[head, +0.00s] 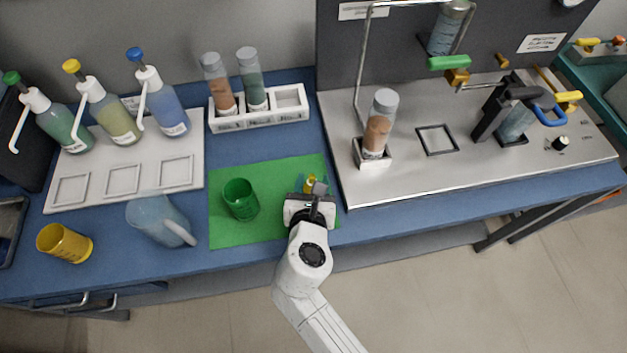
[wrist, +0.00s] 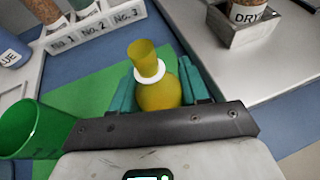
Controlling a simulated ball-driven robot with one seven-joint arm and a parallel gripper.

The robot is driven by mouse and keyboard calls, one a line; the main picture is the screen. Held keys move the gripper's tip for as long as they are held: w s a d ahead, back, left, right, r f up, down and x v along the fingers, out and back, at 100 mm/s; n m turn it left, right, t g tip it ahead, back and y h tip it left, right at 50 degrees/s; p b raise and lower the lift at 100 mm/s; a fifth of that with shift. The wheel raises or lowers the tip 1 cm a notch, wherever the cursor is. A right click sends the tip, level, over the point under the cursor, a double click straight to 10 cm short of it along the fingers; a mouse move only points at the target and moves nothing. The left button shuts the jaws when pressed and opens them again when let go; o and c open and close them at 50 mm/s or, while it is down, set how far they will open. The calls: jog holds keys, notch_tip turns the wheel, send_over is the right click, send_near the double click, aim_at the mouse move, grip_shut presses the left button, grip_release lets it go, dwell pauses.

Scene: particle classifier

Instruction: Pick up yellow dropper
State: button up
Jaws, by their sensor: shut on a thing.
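The yellow dropper (wrist: 158,92) has a rounded bulb, a white ring and a flared yellow top. In the wrist view it sits between the two teal fingers of my gripper (wrist: 160,88). My gripper is shut on it. In the head view only a small yellow part of the dropper (head: 309,184) shows at my gripper (head: 313,188), over the right part of the green mat (head: 270,168). The dropper's lower part is hidden, and I cannot tell whether it touches the mat.
A green cup (head: 240,200) stands on the mat left of my gripper. A clear pitcher (head: 160,220) and a yellow cup (head: 65,243) are further left. A white rack (head: 260,118) with bottles is behind. The metal-topped station (head: 440,180) is close on the right.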

jog(key=s+r, duration=0.3)
jog(key=shift+r, duration=0.3)
jog(key=v, duration=1)
jog(key=shift+w+a+r, duration=0.15)
jog(key=shift+w+r, duration=0.05)
jog(key=shift+r, duration=0.1)
